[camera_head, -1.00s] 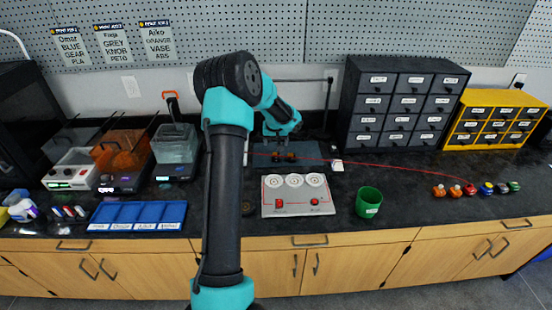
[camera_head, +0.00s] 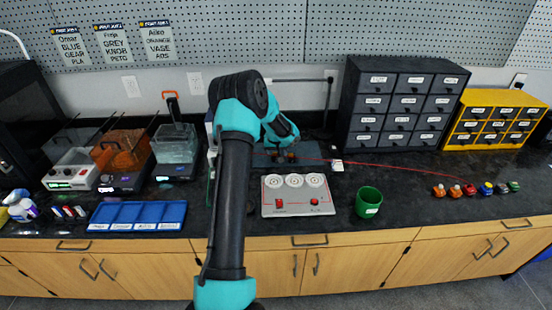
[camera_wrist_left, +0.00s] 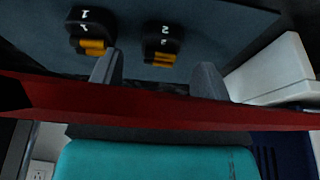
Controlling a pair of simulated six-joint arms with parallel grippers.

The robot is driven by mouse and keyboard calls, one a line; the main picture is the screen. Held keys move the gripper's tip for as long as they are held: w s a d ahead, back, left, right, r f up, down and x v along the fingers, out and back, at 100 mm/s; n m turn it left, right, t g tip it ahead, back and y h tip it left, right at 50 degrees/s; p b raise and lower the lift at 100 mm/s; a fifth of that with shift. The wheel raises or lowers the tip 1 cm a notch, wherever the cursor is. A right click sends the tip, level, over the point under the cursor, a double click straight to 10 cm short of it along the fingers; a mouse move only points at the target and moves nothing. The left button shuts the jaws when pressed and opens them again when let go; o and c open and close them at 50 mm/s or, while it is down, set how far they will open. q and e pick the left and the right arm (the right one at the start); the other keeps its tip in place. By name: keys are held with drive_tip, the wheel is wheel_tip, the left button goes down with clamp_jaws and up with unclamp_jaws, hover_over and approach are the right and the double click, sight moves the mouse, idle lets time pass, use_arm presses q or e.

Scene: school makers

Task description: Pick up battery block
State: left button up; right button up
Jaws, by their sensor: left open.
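Two small black blocks with orange parts lie on a dark mat (camera_head: 312,151). In the left wrist view one block (camera_wrist_left: 88,28) is marked 1 and the other (camera_wrist_left: 163,44) is marked 2. I cannot tell from their look which is the battery block. My left gripper (camera_head: 284,150) is at the mat, close to the blocks. In the wrist view its two grey fingers (camera_wrist_left: 157,66) are apart with nothing between them, and block 2 lies beyond the gap. Block 1 lies beyond the left finger. My right gripper is not in view.
A grey panel with white dials (camera_head: 296,202) and a green cup (camera_head: 368,202) stand in front of the mat. A small white object (camera_head: 337,166) sits at its right. Dark drawers (camera_head: 404,104) stand behind on the right. A red band (camera_wrist_left: 160,108) crosses the wrist view.

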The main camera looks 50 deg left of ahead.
use_arm(q)
drive_tip(key=shift+x, duration=1.2)
drive_tip(key=shift+c, duration=0.4)
drive_tip(key=c, duration=0.9)
drive_tip(key=shift+r, duration=0.1)
drive_tip(key=shift+c, duration=0.2)
drive_tip(key=shift+r, duration=1.45)
drive_tip(key=shift+s+d+r, duration=0.15)
drive_tip(key=shift+r, duration=0.15)
drive_tip(key=s+d, duration=0.3)
drive_tip(key=d, duration=0.1)
drive_tip(key=s+d+r, duration=0.1)
drive_tip(key=s+d, duration=0.2)
drive_tip(key=d, duration=0.1)
drive_tip(key=s+d, duration=0.3)
drive_tip(key=d, duration=0.1)
drive_tip(key=shift+r, duration=0.15)
drive_tip(key=shift+s+d, duration=0.15)
drive_tip(key=shift+d, duration=0.05)
